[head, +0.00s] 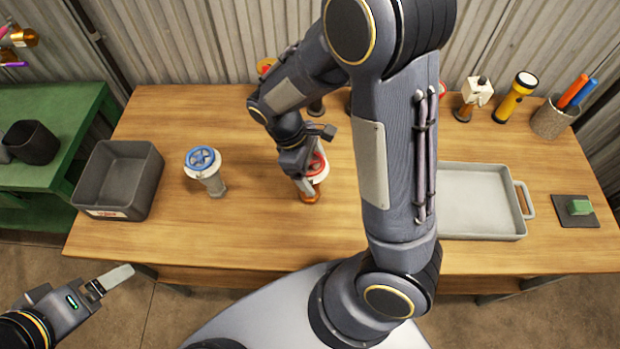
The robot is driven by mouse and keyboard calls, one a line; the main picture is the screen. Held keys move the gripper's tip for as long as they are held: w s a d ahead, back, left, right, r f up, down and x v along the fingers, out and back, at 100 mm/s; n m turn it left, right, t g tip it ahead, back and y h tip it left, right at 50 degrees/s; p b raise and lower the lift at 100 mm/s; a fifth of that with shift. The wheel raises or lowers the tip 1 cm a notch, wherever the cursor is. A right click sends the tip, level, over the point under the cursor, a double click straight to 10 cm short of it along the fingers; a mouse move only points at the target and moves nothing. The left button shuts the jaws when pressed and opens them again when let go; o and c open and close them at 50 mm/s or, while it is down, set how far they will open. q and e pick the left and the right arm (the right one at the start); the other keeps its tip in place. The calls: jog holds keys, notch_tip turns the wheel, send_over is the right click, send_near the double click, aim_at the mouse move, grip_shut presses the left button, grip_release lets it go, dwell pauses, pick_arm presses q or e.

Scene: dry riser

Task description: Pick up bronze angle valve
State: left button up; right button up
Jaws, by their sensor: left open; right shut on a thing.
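The bronze angle valve (312,196) is near the middle of the wooden table, with a red handwheel, a white collar and a bronze-coloured lower end. My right gripper (308,178) reaches down onto it and is shut on it, covering part of the handwheel. I cannot tell whether the valve touches the table. My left gripper (108,283) is open and empty at the lower left, off the table's front edge.
A valve with a blue handwheel (204,168) stands left of the held one. A dark grey bin (152,172) is at the table's left end. A pale tray (480,229), a flashlight (513,101) and a pen cup (551,120) are at the right. My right arm hides the table's middle.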

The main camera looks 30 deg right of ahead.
jog(key=c, duration=0.9)
jog(key=shift+r, duration=0.1)
